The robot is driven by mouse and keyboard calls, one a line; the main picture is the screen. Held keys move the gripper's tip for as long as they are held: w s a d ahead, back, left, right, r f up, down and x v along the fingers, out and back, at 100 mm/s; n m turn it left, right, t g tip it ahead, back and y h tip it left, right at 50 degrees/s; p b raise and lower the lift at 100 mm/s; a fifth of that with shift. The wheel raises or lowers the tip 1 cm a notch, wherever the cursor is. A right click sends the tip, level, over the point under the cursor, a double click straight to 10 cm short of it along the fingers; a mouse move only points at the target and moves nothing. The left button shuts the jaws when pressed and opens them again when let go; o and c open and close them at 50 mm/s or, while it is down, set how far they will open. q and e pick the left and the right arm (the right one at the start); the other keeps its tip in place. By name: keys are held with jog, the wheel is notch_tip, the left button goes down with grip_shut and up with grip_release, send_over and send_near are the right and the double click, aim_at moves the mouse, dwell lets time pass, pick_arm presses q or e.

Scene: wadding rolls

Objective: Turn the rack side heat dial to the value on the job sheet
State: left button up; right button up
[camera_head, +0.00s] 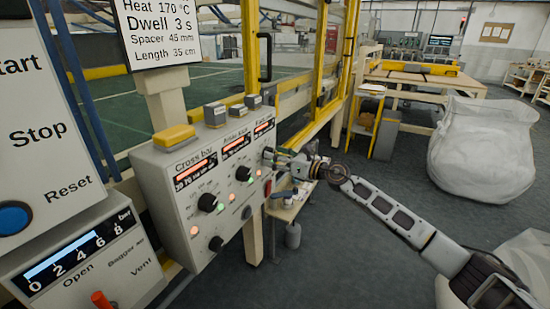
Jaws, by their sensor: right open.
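The job sheet (158,31) at the top left reads Heat 170 °C, Dwell 3 s, Spacer 45 mm and Length 35 cm. The grey control box (165,232) has three lit red displays in a row with a black dial under each. The nearest display (196,171) is labelled Cross bar; the other labels are too small to read surely. The far-right dial (268,153) is partly hidden by my right gripper (279,158). That gripper is open with its fingertips at this dial; I cannot tell whether they touch it. My left gripper is out of view.
The middle dial (243,173) and near dial (207,202) sit close to the left of my right gripper. A yellow machine frame (251,45) rises behind the box. A large white bag (483,150) stands at the right. The floor between is mostly clear.

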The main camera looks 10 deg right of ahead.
jog(key=shift+w+a, duration=0.2)
jog(key=shift+c, duration=0.4)
jog(key=c, duration=0.9)
